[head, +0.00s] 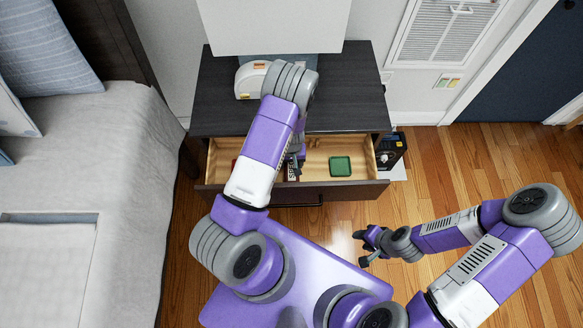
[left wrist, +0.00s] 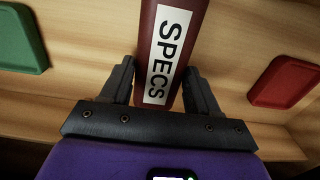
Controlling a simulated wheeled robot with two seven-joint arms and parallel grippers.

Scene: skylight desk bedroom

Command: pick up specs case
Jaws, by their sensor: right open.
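The specs case is a dark red, long case with a white label reading SPECS (left wrist: 168,55). In the head view my left forearm hides much of the case. My right gripper (head: 368,247) is open and empty over the floor, right of my base.
The open wooden drawer (head: 315,146) also holds a green tray-like item (head: 340,166) and a red one (left wrist: 285,82). A white rounded device (head: 250,79) stands on the dark desk top (head: 352,95).

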